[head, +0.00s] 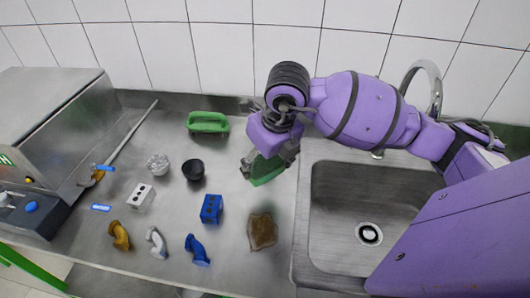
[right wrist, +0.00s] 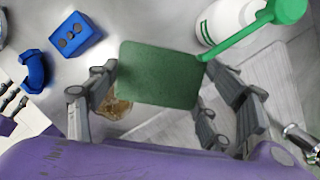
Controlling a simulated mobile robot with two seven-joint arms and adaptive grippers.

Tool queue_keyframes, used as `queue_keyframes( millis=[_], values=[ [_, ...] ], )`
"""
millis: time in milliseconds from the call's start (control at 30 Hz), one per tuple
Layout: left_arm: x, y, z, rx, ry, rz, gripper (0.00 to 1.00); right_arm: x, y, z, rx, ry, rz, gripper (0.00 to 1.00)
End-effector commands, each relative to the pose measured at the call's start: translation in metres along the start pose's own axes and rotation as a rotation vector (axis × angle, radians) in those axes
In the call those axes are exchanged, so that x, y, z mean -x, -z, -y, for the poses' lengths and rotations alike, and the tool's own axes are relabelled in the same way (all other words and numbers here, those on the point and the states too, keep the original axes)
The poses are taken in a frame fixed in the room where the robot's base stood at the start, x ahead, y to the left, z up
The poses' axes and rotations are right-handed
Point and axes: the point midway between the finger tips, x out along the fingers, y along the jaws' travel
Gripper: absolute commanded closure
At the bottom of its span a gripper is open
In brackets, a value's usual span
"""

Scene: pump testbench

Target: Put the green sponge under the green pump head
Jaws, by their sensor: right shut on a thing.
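The green sponge (head: 266,173) hangs in my right gripper (head: 269,157), above the counter just left of the sink. In the right wrist view the flat green sponge (right wrist: 158,80) spans between the two fingers of my right gripper, which is shut on it. A white bottle (right wrist: 232,20) with a green pump head (right wrist: 284,9) stands at the upper right of the right wrist view, beyond the sponge's corner. I cannot make out this bottle in the head view.
The steel sink (head: 369,232) is at the right. A grey machine (head: 55,125) stands at the left.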

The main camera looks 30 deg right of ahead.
Motion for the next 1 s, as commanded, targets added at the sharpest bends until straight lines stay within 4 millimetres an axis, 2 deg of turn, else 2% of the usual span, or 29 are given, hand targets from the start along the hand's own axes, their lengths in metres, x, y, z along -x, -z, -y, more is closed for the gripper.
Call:
queue_keyframes(
  millis=[333,400,600,767,800,900,933,1000],
  values=[
    [-0.003,-0.02,0.006,-0.006,0.01,0.023,0.6,-0.009,-0.028,0.03,-0.003,0.0,-0.001,0.35],
    [-0.004,-0.023,0.008,-0.007,0.013,0.026,0.6,-0.015,-0.025,0.028,0.0,-0.001,-0.002,0.35],
    [-0.003,-0.019,0.009,-0.008,0.014,0.019,0.6,-0.012,-0.026,0.029,0.0,0.001,0.003,0.35],
    [-0.004,-0.021,0.008,-0.008,0.013,0.021,0.6,-0.017,-0.024,0.029,0.0,0.001,0.001,0.35],
    [-0.004,-0.021,0.008,-0.008,0.013,0.02,0.6,-0.017,-0.024,0.029,-0.001,0.001,0.001,0.24],
    [-0.004,-0.02,0.007,-0.008,0.012,0.019,0.6,-0.016,-0.025,0.029,-0.001,0.001,0.002,0.11],
    [-0.004,-0.02,0.007,-0.008,0.011,0.019,0.6,-0.016,-0.025,0.029,-0.001,0.001,0.002,0.08],
    [-0.004,-0.019,0.006,-0.007,0.011,0.019,0.6,-0.016,-0.025,0.029,-0.001,0.001,0.003,0.08]
  ],
)
